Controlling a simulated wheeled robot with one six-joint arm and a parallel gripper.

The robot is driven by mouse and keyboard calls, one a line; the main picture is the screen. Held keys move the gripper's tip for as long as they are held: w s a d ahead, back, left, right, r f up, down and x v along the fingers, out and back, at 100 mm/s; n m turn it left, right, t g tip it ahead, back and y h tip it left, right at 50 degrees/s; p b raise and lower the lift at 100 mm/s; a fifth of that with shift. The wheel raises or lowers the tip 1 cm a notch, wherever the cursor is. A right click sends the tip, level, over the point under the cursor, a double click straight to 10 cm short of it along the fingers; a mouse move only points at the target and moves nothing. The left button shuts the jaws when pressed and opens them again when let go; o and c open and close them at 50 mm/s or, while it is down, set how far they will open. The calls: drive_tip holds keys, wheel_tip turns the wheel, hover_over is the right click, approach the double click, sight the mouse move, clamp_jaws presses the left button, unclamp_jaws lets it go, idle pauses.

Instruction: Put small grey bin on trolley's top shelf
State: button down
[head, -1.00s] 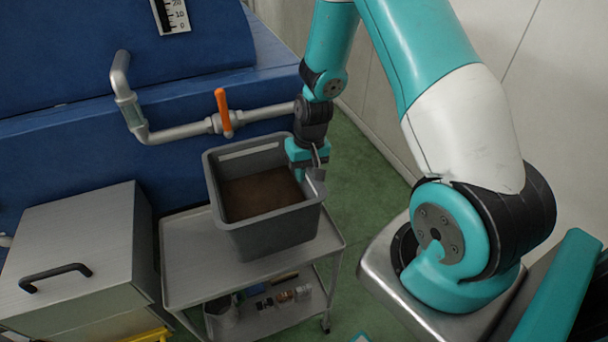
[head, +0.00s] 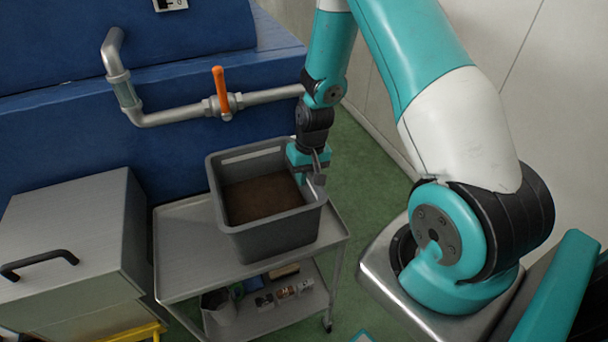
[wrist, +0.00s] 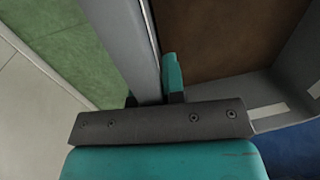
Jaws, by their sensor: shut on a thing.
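The small grey bin (head: 272,236) is open-topped and upright, with brown material (head: 262,197) inside. In the head view it is over the right part of the trolley's top shelf (head: 188,262). Its base looks at or very near the shelf; I cannot tell whether it touches. My gripper (head: 316,180) is shut on the bin's right wall. In the wrist view the bin's rim (wrist: 126,45) runs between the fingers of my gripper (wrist: 152,92), with the brown contents on the right. The bin hides part of the shelf behind it.
A metal cabinet (head: 75,235) stands close on the left. A grey pipe with an orange lever (head: 221,92) runs behind. Green floor (head: 372,200) is clear to the right.

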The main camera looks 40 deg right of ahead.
drive_tip(key=shift+r, duration=0.15)
drive_tip(key=shift+f, duration=0.2)
drive_tip(key=c, duration=1.2)
unclamp_jaws()
drive_tip(key=shift+s, duration=0.1)
drive_tip(key=shift+r, duration=0.1)
wheel_tip(320, 180, up, 12)
drive_tip(key=d+b, duration=0.1)
drive_tip(key=b, duration=0.1)
drive_tip(key=s+a+r+n, duration=0.3)
drive_tip(key=a+r, duration=0.3)
drive_tip(key=a, duration=0.3)
drive_tip(key=s+a+r+n+y, duration=0.1)
drive_tip(key=s+a+r+n, duration=0.3)
drive_tip(key=s+a, duration=0.3)
drive_tip(key=s+a+r+n+y, duration=0.1)
drive_tip(key=s+a+r+n, duration=0.2)
drive_tip(key=s+a, duration=0.3)
drive_tip(key=s+r, duration=0.1)
drive_tip(key=s, duration=0.2)
drive_tip(key=shift+a+r+n+y, duration=0.35)
drive_tip(key=shift+a+n+y, duration=0.05)
